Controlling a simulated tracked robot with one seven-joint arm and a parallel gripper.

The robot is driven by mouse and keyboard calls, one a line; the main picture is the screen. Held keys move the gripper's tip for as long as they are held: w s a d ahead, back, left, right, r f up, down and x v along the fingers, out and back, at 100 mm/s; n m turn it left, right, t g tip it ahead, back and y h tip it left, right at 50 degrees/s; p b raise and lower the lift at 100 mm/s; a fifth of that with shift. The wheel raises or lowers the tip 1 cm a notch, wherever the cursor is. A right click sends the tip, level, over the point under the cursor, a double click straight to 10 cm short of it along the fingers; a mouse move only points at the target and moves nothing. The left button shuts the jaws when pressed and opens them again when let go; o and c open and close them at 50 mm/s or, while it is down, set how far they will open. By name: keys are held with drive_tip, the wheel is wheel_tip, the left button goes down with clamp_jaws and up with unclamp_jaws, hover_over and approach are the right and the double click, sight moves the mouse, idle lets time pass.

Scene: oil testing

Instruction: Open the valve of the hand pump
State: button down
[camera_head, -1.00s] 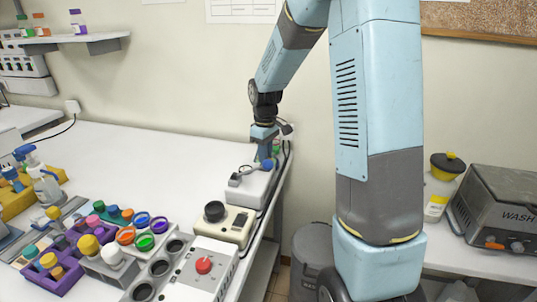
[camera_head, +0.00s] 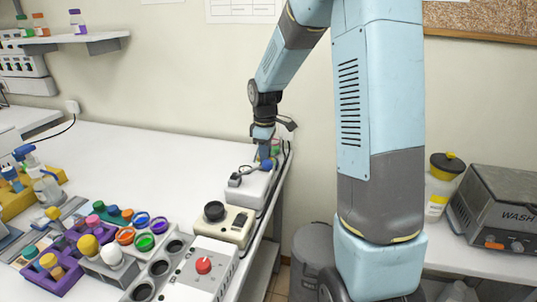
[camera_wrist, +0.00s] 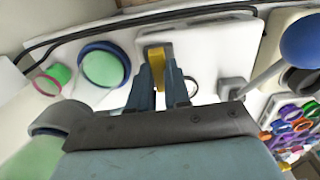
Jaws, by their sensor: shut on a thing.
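The hand pump (camera_head: 254,186) is a white box at the right edge of the bench, with a grey lever ending in a blue ball knob (camera_head: 266,164). The knob shows at the upper right in the wrist view (camera_wrist: 304,40). A yellow valve handle (camera_wrist: 158,58) stands on the pump's white body in the wrist view. My gripper (camera_wrist: 160,76) is shut on it, with one dark finger on each side. In the head view my gripper (camera_head: 264,151) points down at the pump's far end, and the valve is hidden there.
A beige device with a black knob (camera_head: 214,211) stands in front of the pump. A blue-rimmed green container (camera_wrist: 104,65) and a smaller pink-rimmed one (camera_wrist: 52,80) are close by. A black cable runs along the bench edge.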

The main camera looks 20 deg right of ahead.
drive_tip(key=shift+s+f, duration=0.1)
drive_tip(key=shift+s, duration=0.1)
drive_tip(key=c, duration=1.1)
unclamp_jaws()
drive_tip(key=shift+w, duration=0.1)
drive_tip(key=shift+r, duration=0.2)
wheel_tip(320, 180, up, 14)
drive_tip(key=shift+f, duration=0.25)
